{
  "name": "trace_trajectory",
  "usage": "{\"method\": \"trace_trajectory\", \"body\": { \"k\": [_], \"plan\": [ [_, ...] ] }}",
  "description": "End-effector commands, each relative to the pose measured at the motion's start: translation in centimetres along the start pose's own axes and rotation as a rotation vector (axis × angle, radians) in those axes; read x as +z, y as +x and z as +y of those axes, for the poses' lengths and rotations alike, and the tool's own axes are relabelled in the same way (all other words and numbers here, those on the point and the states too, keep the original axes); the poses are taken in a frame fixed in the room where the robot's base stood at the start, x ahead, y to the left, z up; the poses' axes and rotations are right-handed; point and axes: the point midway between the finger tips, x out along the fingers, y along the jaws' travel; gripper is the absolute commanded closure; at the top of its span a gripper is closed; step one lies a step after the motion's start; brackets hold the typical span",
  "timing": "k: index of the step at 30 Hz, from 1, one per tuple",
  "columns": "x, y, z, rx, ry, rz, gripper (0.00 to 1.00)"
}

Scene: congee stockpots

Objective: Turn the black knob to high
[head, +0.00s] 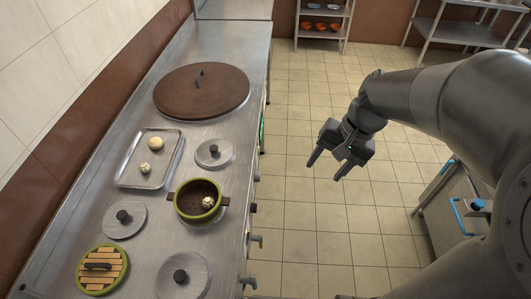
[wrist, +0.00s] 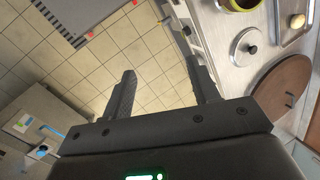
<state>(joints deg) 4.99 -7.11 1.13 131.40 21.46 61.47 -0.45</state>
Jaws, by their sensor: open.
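Small knobs or taps stick out along the front edge of the steel counter in the head view. One dark knob (head: 253,207) sits at the edge beside the green pot; its setting is too small to read. My gripper (head: 326,171) is open and empty, over the tiled floor to the right of the counter and apart from the knobs. In the wrist view my gripper (wrist: 160,62) shows two separated fingers with floor between them.
A cart (head: 441,222) stands at the right. The floor between is clear.

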Motion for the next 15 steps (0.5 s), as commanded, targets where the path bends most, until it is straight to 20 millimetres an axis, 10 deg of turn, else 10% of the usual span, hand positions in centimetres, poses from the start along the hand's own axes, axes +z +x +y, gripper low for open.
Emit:
{"method": "trace_trajectory", "body": {
  "k": [15],
  "plan": [
    [-6.8,10.3,-1.0,-0.231,0.311,-0.405,0.45]
  ]
}}
